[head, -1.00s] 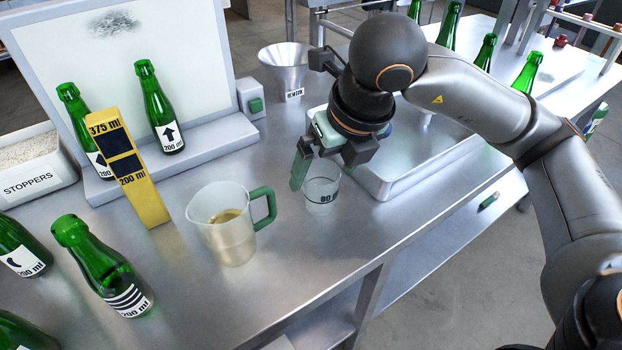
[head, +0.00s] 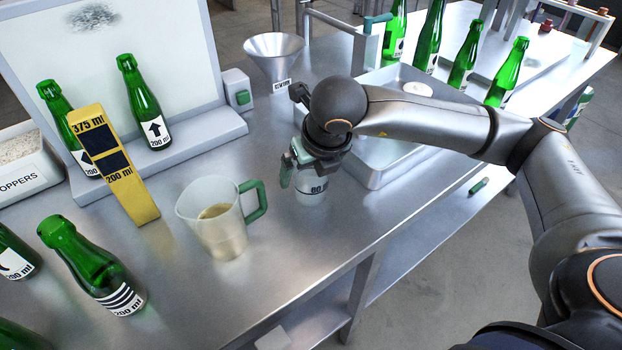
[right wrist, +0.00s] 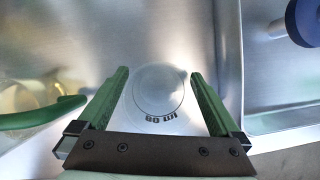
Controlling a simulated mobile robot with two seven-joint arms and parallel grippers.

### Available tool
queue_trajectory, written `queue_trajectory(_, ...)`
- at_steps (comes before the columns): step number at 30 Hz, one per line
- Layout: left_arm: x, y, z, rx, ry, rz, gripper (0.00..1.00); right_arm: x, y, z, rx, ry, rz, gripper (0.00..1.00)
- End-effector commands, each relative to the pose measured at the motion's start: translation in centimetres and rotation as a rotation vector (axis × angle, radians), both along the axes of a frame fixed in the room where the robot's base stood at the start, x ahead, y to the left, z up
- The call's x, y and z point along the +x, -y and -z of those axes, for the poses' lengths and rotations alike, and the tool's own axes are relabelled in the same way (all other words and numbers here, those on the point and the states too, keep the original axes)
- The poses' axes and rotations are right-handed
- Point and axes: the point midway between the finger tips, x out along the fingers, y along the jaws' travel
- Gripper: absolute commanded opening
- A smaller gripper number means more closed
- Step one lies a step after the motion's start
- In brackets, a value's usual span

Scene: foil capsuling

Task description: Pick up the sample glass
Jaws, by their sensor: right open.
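The sample glass (head: 311,190) is a small clear cup marked with a volume in ml. It stands on the steel table, right of the jug. My right gripper (head: 300,172) is over it from above, hiding its upper part. In the right wrist view the glass (right wrist: 160,92) lies between the two green fingers of my right gripper (right wrist: 160,85). The fingers are apart, with a gap on each side of the glass. My left gripper is not in view.
A measuring jug (head: 222,228) with yellowish liquid and a green handle stands just left of the glass. A steel tray (head: 378,178) lies close on the right. A funnel (head: 274,58) stands behind. Green bottles and a yellow gauge (head: 127,185) stand at left.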

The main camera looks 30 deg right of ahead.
Motion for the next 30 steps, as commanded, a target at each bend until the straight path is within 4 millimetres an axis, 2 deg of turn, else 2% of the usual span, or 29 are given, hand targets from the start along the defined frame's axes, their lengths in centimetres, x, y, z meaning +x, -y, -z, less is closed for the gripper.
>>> queue_trajectory(3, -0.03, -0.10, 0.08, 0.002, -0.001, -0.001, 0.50, 0.28, 0.04, 0.74, 0.000, -0.002, 0.000, 1.00)
queue_trajectory(10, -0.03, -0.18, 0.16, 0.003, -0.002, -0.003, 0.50, 0.30, 0.01, 0.77, 0.001, -0.001, -0.001, 0.98)
queue_trajectory(30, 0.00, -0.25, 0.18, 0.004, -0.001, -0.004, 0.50, 0.31, 0.01, 0.68, 0.001, 0.001, 0.000, 0.25)
